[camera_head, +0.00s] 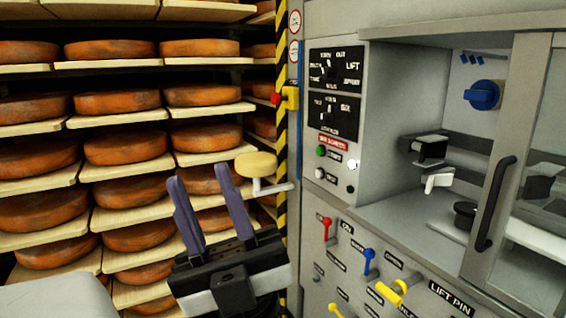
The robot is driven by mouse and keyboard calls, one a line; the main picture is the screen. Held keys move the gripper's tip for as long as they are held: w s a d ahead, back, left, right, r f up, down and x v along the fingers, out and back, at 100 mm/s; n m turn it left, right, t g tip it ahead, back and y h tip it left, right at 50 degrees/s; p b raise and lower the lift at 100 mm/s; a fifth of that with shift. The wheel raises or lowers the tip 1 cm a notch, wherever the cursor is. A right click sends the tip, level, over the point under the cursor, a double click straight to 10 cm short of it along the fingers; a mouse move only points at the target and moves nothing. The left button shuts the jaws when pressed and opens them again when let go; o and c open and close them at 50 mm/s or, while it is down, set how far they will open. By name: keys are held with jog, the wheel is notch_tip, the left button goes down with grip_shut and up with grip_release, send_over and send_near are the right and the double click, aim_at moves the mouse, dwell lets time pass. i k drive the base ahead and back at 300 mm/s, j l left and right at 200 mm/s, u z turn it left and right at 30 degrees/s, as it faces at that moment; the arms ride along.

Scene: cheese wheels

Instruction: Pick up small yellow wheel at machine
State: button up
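The small yellow wheel (256,165) is a pale yellow disc. It sits on a light-coloured arm or bracket (275,188) at the left edge of the grey machine (380,110). My gripper (199,176) is at the lower middle, with two purple fingers pointing up and spread apart. It is open, and nothing shows between the fingers. The wheel is just right of the right fingertip in the picture, with a small gap. How far apart they are in depth I cannot tell.
Shelves of orange cheese wheels (126,146) on pale boards fill the left. A yellow-black striped post (281,130) stands behind the small wheel. The machine carries knobs, coloured levers (369,262) and a door with a black handle (493,205).

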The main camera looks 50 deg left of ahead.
aim_at(254, 164)
jog(key=j+z, duration=0.45)
jog(key=j, duration=1.65)
jog(key=k+j, duration=0.1)
jog(key=j, duration=1.7)
jog(key=l+u, duration=0.4)
jog(key=k+l+u, duration=0.15)
jog(key=u, duration=0.2)
jog(key=k+l+u, duration=0.1)
jog(key=l+u, duration=0.3)
